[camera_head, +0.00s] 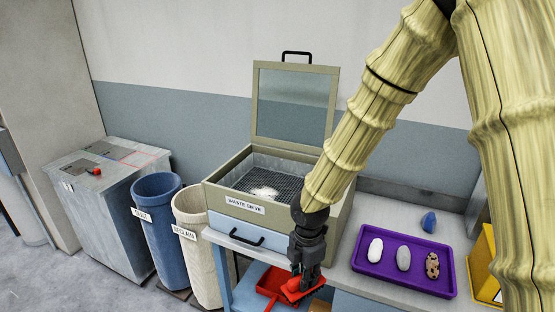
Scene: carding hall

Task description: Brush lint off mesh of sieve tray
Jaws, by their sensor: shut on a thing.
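The sieve tray's dark mesh (285,182) lies inside the open box labelled "WASTE SIEVE" (219,201). A white clump of lint (264,191) sits on the mesh near its middle. My gripper (303,282) is in front of the box, lower than the mesh and to its right, pointing down. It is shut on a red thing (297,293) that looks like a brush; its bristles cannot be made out. A red dustpan-like tray (270,285) lies just left of the gripper. My arm hides the box's right side.
The box's windowed lid (257,104) stands open. A blue bin (154,225) and a cream bin (194,232) stand to the left. A purple tray (372,283) with several oval lumps and a blue lump (429,222) are on the bench at right.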

